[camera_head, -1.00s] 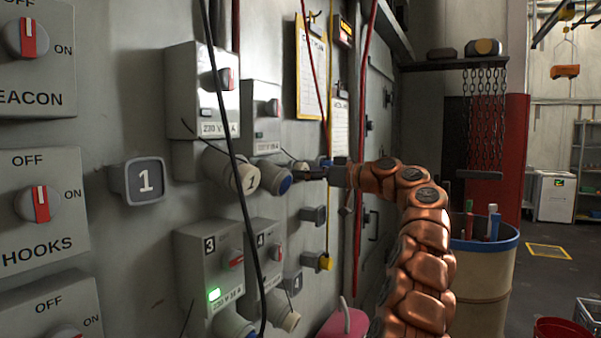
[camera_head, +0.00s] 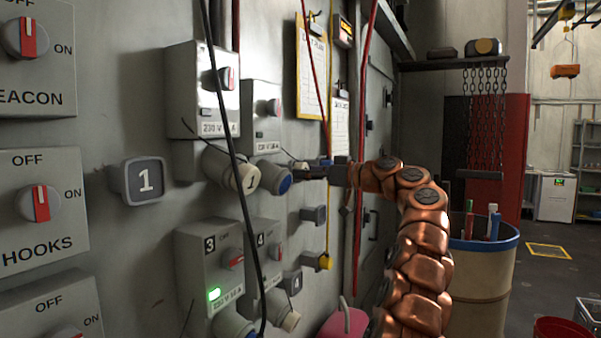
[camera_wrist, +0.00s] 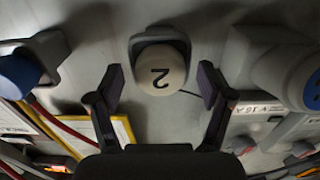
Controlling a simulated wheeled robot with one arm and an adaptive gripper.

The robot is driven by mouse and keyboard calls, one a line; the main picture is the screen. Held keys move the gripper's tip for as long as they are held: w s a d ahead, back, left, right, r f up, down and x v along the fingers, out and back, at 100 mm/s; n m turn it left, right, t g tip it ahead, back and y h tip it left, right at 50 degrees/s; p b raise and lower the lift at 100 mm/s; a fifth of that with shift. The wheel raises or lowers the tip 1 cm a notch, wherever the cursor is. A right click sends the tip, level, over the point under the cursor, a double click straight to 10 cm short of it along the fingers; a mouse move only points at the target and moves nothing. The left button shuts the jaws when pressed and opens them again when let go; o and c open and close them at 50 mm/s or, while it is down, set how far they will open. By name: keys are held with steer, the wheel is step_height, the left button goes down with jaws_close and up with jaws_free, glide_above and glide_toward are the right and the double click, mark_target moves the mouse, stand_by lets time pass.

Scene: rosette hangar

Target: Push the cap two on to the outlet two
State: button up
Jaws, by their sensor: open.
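Cap two (camera_wrist: 160,70) is a cream round cap marked 2, upside down in the wrist view. It sits in a grey holder (camera_wrist: 158,37) on the wall. My gripper (camera_wrist: 160,76) is open, with one dark finger on each side of the cap; I cannot tell whether they touch it. In the head view my gripper (camera_head: 312,173) is side-on at the wall and hides most of cap two. Outlet two (camera_head: 284,184) is the blue-faced socket just left of the gripper, under a grey switch box (camera_head: 262,125). It is uncapped and shows at the wrist view's right edge (camera_wrist: 312,88).
Outlet one, left of it, wears cap one (camera_head: 247,179). A black cable (camera_head: 238,165) hangs before it. Clipboards (camera_head: 311,68) and red cables hang nearby. A barrel (camera_head: 485,280) stands right of my arm.

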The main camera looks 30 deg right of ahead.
jaws_close()
stand_by(0.7)
steer(key=shift+s, duration=0.15)
steer(key=shift+b+v, duration=0.3)
steer(key=shift+v, duration=2.4)
steer(key=shift+s+d, duration=0.2)
steer(key=shift+s, duration=0.05)
